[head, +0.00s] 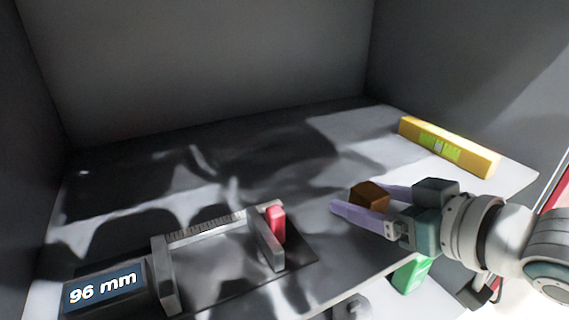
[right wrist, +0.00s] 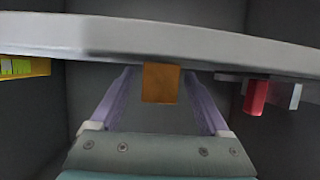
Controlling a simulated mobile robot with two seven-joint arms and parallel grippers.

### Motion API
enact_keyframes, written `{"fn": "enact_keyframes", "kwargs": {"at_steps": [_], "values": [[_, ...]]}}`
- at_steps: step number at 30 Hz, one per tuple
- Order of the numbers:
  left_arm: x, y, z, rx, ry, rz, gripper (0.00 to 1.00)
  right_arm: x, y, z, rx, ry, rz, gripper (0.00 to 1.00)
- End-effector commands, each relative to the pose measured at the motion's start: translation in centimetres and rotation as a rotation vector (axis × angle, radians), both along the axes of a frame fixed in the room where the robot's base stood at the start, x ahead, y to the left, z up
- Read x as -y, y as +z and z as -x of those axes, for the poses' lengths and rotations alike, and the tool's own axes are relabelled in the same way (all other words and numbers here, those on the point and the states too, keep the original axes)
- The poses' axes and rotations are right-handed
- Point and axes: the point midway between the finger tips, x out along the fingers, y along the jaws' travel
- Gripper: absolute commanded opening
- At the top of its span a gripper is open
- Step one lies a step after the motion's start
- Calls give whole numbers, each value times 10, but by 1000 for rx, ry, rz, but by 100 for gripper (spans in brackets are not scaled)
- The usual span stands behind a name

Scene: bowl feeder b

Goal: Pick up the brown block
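The brown block (head: 369,194) sits on the grey shelf surface near its front right edge. My right gripper (head: 361,198) comes in from the right with its two purple fingers on either side of the block. In the right wrist view the brown block (right wrist: 160,84) is between the fingers of my right gripper (right wrist: 158,75), with a visible gap on both sides, so the gripper is open around it and not clamped. The near finger hides the block's lower part in the head view. I cannot make out my left gripper.
A caliper-like device with a red piece (head: 277,223) and a "96 mm" display (head: 103,289) stands at the front left. A yellow box (head: 448,147) lies at the back right. A green object (head: 411,274) is below the front edge. Walls enclose the surface; its middle back is clear.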

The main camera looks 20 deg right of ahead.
Motion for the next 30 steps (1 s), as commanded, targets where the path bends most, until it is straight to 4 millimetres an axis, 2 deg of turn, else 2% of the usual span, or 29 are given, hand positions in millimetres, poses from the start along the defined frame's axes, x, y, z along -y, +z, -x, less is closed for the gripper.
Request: {"fn": "enact_keyframes", "kwargs": {"at_steps": [2,20,21,30], "values": [[0,0,0,0,0,0,52,0,0,0,0,0,0,70],[3,0,0,-1,7,11,52,0,0,0,0,0,-1,2],[3,0,0,-1,7,11,52,0,0,0,0,0,-1,0],[2,0,0,-1,6,9,52,0,0,0,1,0,0,0]]}}
